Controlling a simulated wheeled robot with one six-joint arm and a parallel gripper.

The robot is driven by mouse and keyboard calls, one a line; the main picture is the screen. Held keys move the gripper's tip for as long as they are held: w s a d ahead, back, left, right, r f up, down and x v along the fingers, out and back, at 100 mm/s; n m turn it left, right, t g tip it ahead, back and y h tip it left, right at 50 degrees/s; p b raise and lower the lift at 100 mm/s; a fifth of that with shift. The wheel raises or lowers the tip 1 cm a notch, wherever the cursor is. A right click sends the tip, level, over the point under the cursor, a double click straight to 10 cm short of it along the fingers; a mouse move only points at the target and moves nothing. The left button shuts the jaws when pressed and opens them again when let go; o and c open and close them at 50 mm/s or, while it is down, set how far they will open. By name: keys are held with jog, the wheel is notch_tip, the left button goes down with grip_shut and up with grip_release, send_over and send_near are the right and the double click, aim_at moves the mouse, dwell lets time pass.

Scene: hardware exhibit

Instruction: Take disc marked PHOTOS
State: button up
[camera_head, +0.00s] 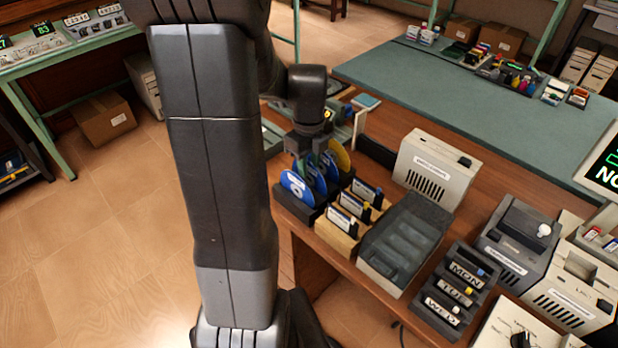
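Several upright discs stand in a dark rack (300,216) at the left end of the wooden desk. The front disc (296,187) is blue with a white centre. More blue discs, a green one and a yellow disc (340,155) stand behind it. I cannot read any disc's marking, so I cannot tell which is PHOTOS. My gripper (312,157) points down over the rack, among the rear discs. Its fingertips are small and partly hidden, and I cannot see whether it holds a disc.
Right of the rack are labelled cartridges in a wooden holder (352,246), a grey tray (368,270), a beige drive (434,168) and a MON/TUE/WED holder (437,314). A green table (470,115) stands behind. My arm blocks the left-centre view. The floor (110,240) at left is clear.

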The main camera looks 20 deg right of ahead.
notch_tip(320, 180, down, 2)
grip_shut()
dwell(0.4)
